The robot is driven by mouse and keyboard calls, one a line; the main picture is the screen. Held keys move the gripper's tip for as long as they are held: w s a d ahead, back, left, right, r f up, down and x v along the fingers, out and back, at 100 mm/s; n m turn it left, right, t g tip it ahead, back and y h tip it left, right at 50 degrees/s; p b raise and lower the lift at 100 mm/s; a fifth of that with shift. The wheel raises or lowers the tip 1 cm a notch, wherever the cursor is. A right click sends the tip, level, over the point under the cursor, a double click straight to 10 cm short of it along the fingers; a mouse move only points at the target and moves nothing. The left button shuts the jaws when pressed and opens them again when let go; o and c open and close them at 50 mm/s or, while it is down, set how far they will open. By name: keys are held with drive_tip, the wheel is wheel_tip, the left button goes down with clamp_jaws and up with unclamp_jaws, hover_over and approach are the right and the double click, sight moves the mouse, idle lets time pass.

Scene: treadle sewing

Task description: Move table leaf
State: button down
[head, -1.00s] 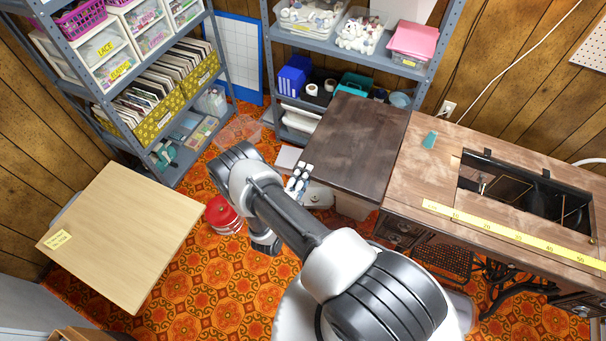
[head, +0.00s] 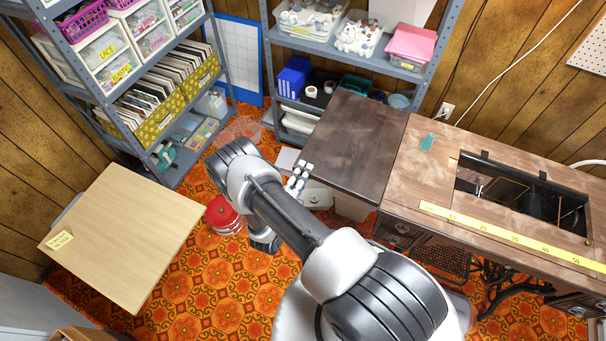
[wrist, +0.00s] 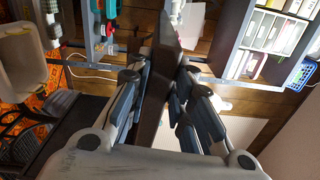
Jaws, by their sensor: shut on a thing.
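The table leaf (head: 350,146) is a dark brown wooden panel extending left from the sewing table (head: 424,180), roughly level with its top. My gripper (head: 298,180) is at the leaf's left edge in the head view, partly hidden behind my arm. In the wrist view my gripper (wrist: 163,100) has its fingers on both faces of the dark leaf (wrist: 152,108), shut on its edge. The leaf's right side meets the sewing table top.
A yellow measuring tape (head: 515,238) and a small teal item (head: 427,142) lie on the sewing table, beside its open machine well (head: 520,195). A metal shelf (head: 350,50) stands behind the leaf. A red tin (head: 222,214) is on the floor near a pale wooden table (head: 125,235).

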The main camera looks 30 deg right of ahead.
drive_tip(key=c, duration=1.4)
unclamp_jaws()
drive_tip(key=shift+a, duration=0.1)
drive_tip(key=v, duration=1.2)
drive_tip(key=shift+r, duration=0.1)
